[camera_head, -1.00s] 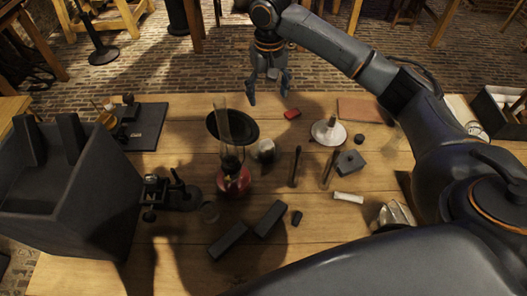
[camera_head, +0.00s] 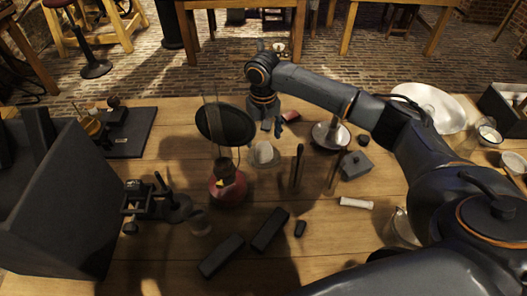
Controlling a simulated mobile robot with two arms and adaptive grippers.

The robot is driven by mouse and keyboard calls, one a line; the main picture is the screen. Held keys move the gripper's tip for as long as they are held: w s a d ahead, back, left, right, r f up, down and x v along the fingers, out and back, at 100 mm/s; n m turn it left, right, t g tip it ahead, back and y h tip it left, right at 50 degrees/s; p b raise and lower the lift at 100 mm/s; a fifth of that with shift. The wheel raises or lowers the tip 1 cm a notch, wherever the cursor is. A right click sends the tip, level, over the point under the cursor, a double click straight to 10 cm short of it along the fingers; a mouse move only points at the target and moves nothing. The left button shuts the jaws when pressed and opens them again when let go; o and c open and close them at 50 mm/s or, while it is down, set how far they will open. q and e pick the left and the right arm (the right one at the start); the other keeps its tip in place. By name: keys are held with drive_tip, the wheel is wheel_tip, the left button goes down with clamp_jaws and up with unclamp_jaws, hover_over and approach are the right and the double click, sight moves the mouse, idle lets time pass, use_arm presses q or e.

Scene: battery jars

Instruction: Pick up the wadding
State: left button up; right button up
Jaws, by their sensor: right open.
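A small white rounded tuft (camera_head: 263,152), which looks like the wadding, sits in the middle of the wooden table, just right of a red-based lamp-like vessel (camera_head: 229,188). My right gripper (camera_head: 272,127) points down just above and behind the tuft, close to it in the picture. Its fingers are open and nothing shows between them. I cannot tell how high above the tuft they are. My left gripper is not in view.
A dark round disc (camera_head: 225,124) stands left of the gripper. Thin upright rods (camera_head: 297,168), a white dish on a stand (camera_head: 330,136) and a grey block (camera_head: 355,165) stand to the right. Dark bars (camera_head: 270,230) lie in front. A large dark box (camera_head: 60,200) fills the left.

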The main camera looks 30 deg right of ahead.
sight(264, 146)
drive_tip(key=shift+s+f+p, duration=0.2)
drive_tip(key=shift+f+p, duration=0.15)
drive_tip(key=shift+f, duration=2.55)
drive_tip(key=c, duration=0.9)
